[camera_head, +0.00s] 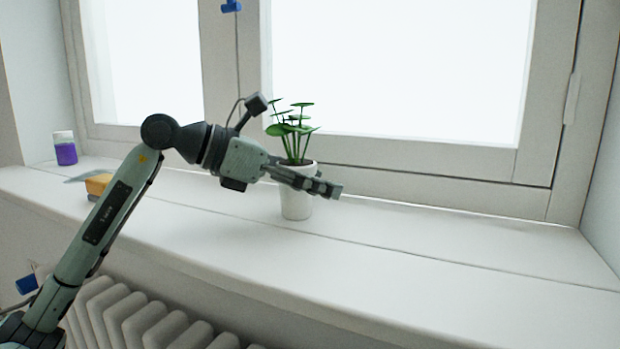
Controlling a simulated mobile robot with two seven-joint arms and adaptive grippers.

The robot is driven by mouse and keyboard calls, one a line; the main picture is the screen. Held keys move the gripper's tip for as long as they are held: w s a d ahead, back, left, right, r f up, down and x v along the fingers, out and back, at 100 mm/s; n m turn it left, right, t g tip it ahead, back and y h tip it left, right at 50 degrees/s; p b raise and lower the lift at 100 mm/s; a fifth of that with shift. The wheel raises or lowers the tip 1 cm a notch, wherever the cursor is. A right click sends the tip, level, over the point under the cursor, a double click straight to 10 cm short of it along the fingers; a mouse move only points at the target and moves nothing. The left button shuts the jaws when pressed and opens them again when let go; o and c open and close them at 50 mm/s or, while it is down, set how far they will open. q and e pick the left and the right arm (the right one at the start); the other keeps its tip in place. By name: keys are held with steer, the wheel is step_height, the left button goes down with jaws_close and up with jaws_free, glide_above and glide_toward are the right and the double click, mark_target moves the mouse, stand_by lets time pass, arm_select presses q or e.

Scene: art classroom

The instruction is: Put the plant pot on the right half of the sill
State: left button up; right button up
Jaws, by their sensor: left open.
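The plant pot (297,207) is white with a green leafy plant and stands upright near the middle of the white sill (430,265), close to the window frame. My left gripper (335,190) reaches in from the left, its fingers pointing right and crossing in front of the pot's upper part. It is open. The fingers hide part of the pot, and I cannot tell whether they touch it. My right gripper is not in view.
A purple-filled jar (65,150) stands at the sill's far left. A yellow-orange block-like object (98,184) lies near it, partly behind my arm. The window frame (440,165) bounds the back. A radiator (150,322) is below. The sill's right half is clear.

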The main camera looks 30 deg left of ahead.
arm_select(q)
steer(key=shift+r, duration=0.25)
steer(key=shift+s+a, duration=0.35)
steer(key=b+v, duration=0.2)
steer(key=v, duration=0.9)
steer(key=shift+r, duration=0.2)
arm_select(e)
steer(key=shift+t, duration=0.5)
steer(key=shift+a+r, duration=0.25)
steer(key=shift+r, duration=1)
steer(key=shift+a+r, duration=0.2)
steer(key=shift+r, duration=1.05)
arm_select(q)
steer(key=shift+s+d, duration=0.1)
steer(key=shift+d, duration=0.05)
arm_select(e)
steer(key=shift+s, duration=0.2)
